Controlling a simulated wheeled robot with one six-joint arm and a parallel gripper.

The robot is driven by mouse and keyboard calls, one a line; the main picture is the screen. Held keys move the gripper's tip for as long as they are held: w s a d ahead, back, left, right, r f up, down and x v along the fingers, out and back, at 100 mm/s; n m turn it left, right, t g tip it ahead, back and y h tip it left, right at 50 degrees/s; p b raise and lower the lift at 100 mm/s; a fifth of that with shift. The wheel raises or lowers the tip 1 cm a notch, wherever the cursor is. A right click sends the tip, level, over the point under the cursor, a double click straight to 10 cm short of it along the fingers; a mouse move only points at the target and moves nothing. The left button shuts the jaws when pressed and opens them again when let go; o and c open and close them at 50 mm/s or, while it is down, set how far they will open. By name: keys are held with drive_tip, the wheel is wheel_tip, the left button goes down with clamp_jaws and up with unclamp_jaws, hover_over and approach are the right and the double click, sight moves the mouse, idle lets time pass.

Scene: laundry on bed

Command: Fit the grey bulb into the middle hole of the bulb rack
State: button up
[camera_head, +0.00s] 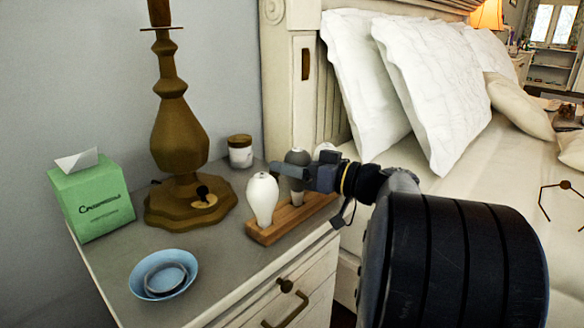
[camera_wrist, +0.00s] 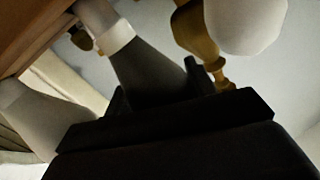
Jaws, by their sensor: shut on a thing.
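The wooden bulb rack (camera_head: 290,223) stands on the nightstand, and its edge shows in the wrist view (camera_wrist: 40,22). A white bulb (camera_head: 262,198) stands upright at its near end, and another white bulb (camera_head: 325,148) is at the far end, partly hidden by my gripper. My gripper (camera_head: 290,171) is shut on the grey bulb (camera_head: 297,156), between the two white ones. The grey bulb is roughly upright, pale base (camera_head: 297,198) down over the rack's middle. In the wrist view the grey body (camera_wrist: 145,72) is between my jaws. I cannot tell whether its base is in the hole.
A brown lamp (camera_head: 178,135) stands behind the rack, with a small jar (camera_head: 240,151) nearby. A green tissue box (camera_head: 92,198) and a blue bowl (camera_head: 163,275) are on the left of the nightstand (camera_head: 215,255). The bed with pillows (camera_head: 430,80) is on the right.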

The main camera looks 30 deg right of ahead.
drive_tip(key=shift+f+b, duration=0.5)
drive_tip(key=shift+f, duration=0.25)
idle(0.9)
drive_tip(key=o, duration=1)
drive_tip(key=shift+o, duration=0.2)
drive_tip(key=p+v, duration=0.2)
drive_tip(key=v, duration=0.8)
drive_tip(key=shift+s+d+p, duration=0.25)
drive_tip(key=shift+s+p, duration=0.1)
drive_tip(key=b+x, duration=0.2)
drive_tip(key=x, duration=0.9)
drive_tip(key=shift+b, duration=0.35)
drive_tip(key=shift+r, duration=0.15)
